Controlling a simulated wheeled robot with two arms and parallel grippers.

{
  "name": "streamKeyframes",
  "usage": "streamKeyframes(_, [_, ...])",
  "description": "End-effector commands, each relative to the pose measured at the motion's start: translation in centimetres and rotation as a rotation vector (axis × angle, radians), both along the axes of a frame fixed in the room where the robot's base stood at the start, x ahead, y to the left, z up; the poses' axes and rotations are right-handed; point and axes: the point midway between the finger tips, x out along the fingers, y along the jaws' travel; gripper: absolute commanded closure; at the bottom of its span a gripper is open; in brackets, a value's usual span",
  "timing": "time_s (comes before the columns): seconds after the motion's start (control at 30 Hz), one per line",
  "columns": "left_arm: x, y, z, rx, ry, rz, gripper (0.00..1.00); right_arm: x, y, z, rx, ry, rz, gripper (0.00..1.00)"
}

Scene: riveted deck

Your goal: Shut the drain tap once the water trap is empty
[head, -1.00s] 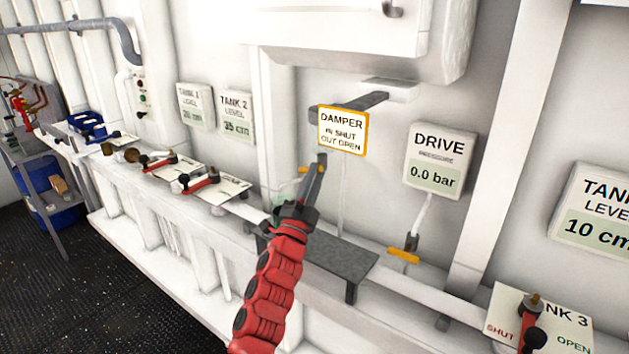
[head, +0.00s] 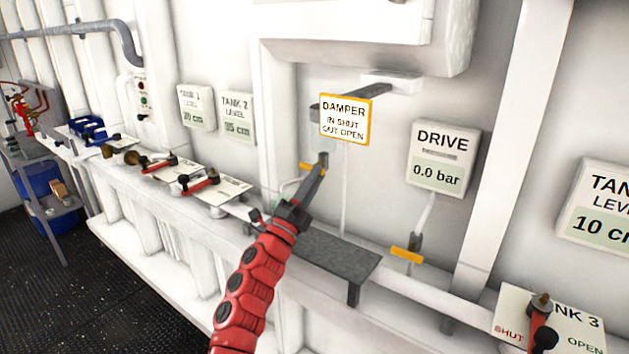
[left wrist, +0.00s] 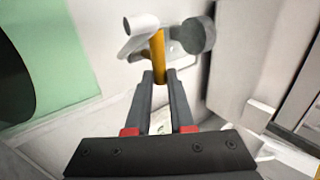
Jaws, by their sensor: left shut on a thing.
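My left gripper (head: 321,162) reaches to the wall below the damper sign. Its fingertips close on a yellow lever (left wrist: 158,55), which stands upright between them in the left wrist view. The lever shows as a short yellow bar (head: 310,169) in the head view. It sits by a pale pipe end and a grey round part in the left wrist view. A pale green surface with a dark round patch (left wrist: 15,78) is at the left there; I cannot tell if it is the water trap. No water is visible. My right gripper is out of view.
A damper sign (head: 345,118) hangs above the gripper. A grey shelf (head: 335,255) is below it. Another yellow handle (head: 406,254) sits under the drive gauge (head: 442,158), which reads 0.0 bar. Red-handled levers (head: 200,182) line the ledge at left.

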Motion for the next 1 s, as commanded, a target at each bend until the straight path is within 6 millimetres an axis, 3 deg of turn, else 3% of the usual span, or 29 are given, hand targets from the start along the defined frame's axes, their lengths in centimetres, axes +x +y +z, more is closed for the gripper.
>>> streamKeyframes(0.13, [0.0,0.0,-0.1,0.001,0.0,0.001,1.0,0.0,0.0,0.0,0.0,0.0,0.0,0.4])
streamKeyframes(0.17, [0.0,0.0,-0.1,0.001,0.0,0.001,0.77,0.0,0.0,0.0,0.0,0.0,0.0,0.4])
streamKeyframes(0.33, [0.0,0.0,-0.1,0.001,0.0,0.001,0.49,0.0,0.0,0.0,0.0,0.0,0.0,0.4])
streamKeyframes(0.77, [-0.6,0.6,-1.0,0.003,0.003,0.003,0.49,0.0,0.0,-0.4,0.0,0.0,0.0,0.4])
streamKeyframes(1.0, [-4.0,3.0,-3.9,0.005,0.0,0.001,0.49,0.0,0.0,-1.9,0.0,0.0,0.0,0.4])
